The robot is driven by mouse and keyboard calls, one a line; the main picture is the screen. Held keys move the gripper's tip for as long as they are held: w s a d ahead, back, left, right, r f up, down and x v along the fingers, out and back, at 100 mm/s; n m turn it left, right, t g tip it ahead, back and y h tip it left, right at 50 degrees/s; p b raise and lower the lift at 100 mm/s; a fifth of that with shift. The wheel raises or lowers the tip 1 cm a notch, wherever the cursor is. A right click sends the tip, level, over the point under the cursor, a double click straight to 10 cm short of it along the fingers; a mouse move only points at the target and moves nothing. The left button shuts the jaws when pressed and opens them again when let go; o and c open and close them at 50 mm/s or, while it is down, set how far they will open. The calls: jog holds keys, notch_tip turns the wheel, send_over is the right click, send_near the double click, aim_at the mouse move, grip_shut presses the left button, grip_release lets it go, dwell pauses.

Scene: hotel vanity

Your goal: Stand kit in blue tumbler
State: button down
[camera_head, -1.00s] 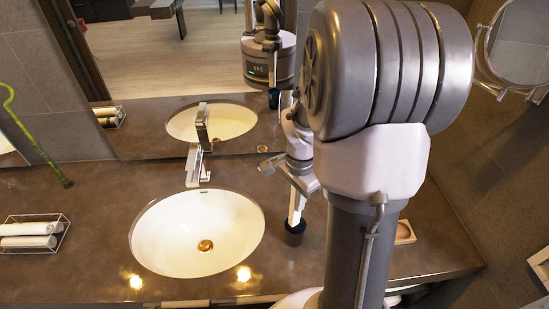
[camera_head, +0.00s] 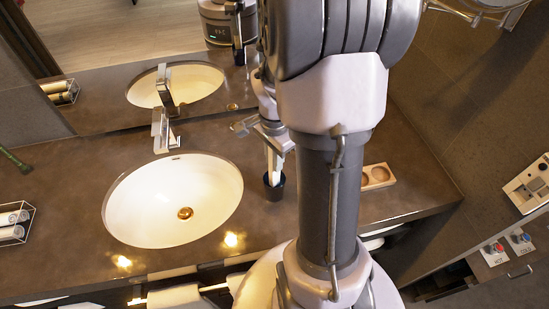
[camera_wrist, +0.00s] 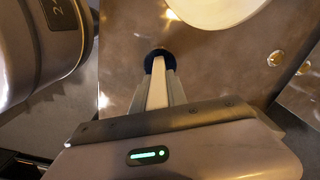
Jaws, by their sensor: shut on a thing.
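The blue tumbler (camera_head: 274,186), very dark, stands on the counter to the right of the sink. It also shows in the wrist view (camera_wrist: 159,55) beyond the fingertips. The kit (camera_wrist: 157,86) is a slim white piece held between the two fingers of my gripper (camera_wrist: 159,88). In the head view the kit (camera_head: 275,160) hangs nearly upright and its lower end meets the tumbler's mouth. The end appears to be inside the rim, but how deep is hidden. My gripper (camera_head: 274,145) is shut on the kit just above the tumbler.
The sink (camera_head: 172,200) and faucet (camera_head: 161,130) are left of the tumbler. A wooden tray (camera_head: 378,176) lies to the right, partly behind my arm. A wire rack with white rolls (camera_head: 12,222) is at far left. The mirror stands behind.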

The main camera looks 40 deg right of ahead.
jog(key=shift+f+b, duration=1.9)
jog(key=shift+f, duration=0.45)
jog(key=c, duration=1.2)
grip_release()
jog(key=shift+c, duration=0.2)
notch_tip(320, 180, up, 18)
jog(key=p, duration=0.5)
jog(key=shift+f+p, duration=0.25)
jog(key=shift+p, duration=0.15)
